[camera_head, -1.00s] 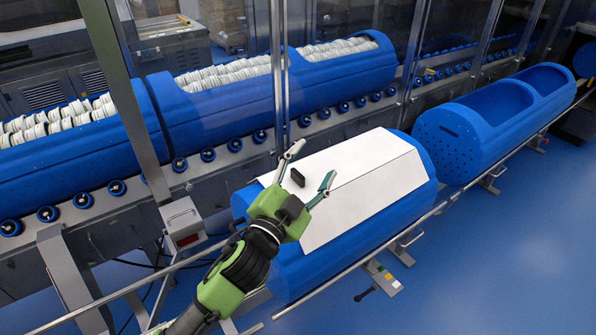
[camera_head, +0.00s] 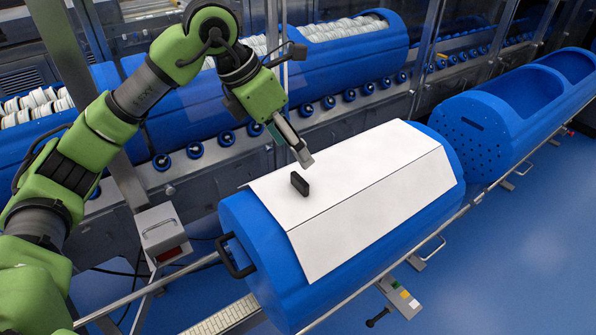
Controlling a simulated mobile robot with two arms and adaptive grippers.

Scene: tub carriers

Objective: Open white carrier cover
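The white carrier cover (camera_head: 372,180) lies closed over the blue tub carrier (camera_head: 262,243) in the middle. A small black handle (camera_head: 300,184) stands up from the cover near its left end. My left gripper (camera_head: 305,158) is above the cover, just behind and above the handle, with its fingers pointing down and right. The fingers are seen edge-on and overlap, so their opening cannot be judged. No object shows in them. My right gripper is out of view.
An open, empty blue carrier (camera_head: 495,125) stands to the right. Behind, blue carriers filled with white pieces (camera_head: 345,25) sit on a roller conveyor (camera_head: 225,138). Metal posts rise between them and the covered carrier.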

